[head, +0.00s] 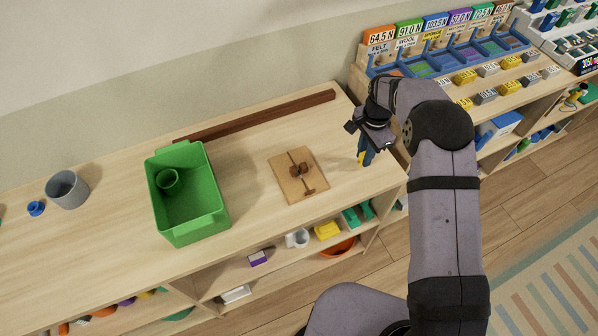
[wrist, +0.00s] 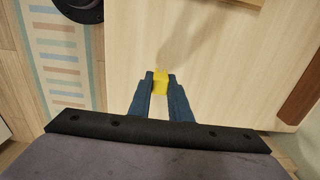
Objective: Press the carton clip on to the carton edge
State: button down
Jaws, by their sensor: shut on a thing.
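My gripper (head: 364,157) is above the right end of the tabletop, to the right of a flat tan board. Its blue fingers are shut on a small yellow piece (wrist: 160,80), which looks like the carton clip. The yellow piece sits between the fingertips in the wrist view, and its underside is hidden. The tan board (head: 287,188) lies on the table with a dark line across it and small dark brown parts on top. I cannot tell for sure whether this board is the carton. A corner of a tan object shows at the top of the wrist view.
A green bin (head: 213,190) with a green cup (head: 168,180) inside stands left of the board. A long dark brown bar (head: 262,116) lies behind it. A grey cup (head: 68,189) is far left. Labelled trays (head: 440,62) stand on the right-hand shelf. Table around the board is clear.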

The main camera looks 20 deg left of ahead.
jog(key=shift+r+p, duration=1.4)
jog(key=shift+r, duration=0.7)
jog(key=shift+r, duration=0.15)
jog(key=shift+r+p, duration=1.8)
jog(key=shift+r, duration=0.6)
jog(key=shift+s+a+r, duration=0.15)
jog(key=shift+a+r, duration=0.05)
jog(key=shift+a, duration=0.2)
jog(key=s+a+r+n+p, duration=0.2)
jog(key=s+a+r+p, duration=0.15)
jog(key=a, duration=0.35)
jog(key=s+a+f+m+p, duration=0.2)
jog(key=s+a+f, duration=0.1)
jog(key=s, duration=0.8)
jog(key=shift+s+a+f+p, duration=0.3)
jog(key=shift+s+f+p, duration=0.1)
jog(key=shift+f, duration=0.25)
